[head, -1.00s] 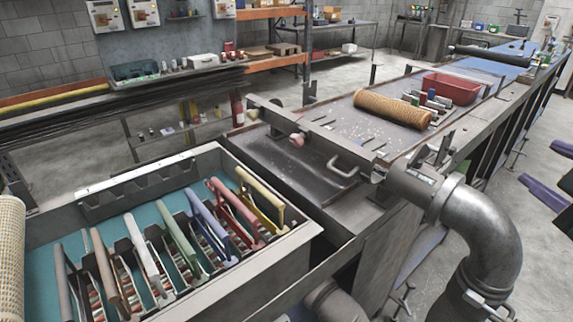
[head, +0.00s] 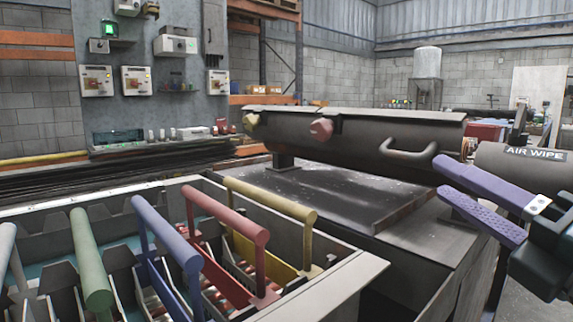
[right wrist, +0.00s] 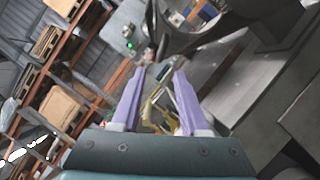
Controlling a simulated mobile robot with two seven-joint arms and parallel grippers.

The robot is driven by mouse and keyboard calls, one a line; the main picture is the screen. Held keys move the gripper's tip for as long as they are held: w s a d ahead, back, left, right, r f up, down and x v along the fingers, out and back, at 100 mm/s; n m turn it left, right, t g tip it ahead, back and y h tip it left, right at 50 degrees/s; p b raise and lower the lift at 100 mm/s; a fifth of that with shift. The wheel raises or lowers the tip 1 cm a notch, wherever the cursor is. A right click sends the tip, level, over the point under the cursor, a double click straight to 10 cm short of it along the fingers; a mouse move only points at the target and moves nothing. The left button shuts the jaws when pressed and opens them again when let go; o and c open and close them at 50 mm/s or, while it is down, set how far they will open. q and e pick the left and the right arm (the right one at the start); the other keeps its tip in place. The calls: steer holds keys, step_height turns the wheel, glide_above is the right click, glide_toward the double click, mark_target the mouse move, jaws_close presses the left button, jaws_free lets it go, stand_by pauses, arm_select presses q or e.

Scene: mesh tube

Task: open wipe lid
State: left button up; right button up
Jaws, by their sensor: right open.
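The wipe lid (head: 365,143) is a long dark metal cover above the bench in the head view. It looks shut. A grey bar handle (head: 410,153) sticks out near its right end. A sign reading AIR WIPE (head: 535,153) is on the grey housing to its right. My right gripper (head: 440,177) is open and empty, with two purple fingers pointing left. Its tips are just right of and below the handle in the picture, apart from it. The gripper (right wrist: 160,73) also shows in the right wrist view, with nothing between its fingers. My left gripper is not in view.
A grey crate (head: 345,275) with several coloured-handled tools stands at the lower left, with a yellow handle (head: 268,200) nearest the bench. The metal bench top (head: 310,190) below the lid is clear. Control boxes (head: 135,81) hang on the back wall.

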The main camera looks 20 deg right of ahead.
mark_target(415, 160)
steer(key=shift+r+p+x, duration=0.25)
steer(key=shift+p+x, duration=0.35)
steer(key=shift+x, duration=0.45)
steer(key=p+x, duration=0.1)
steer(key=x, duration=0.4)
steer(key=shift+f, duration=0.1)
steer(key=shift+x, duration=0.8)
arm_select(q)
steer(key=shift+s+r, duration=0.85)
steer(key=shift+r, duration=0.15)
arm_select(e)
jaws_close()
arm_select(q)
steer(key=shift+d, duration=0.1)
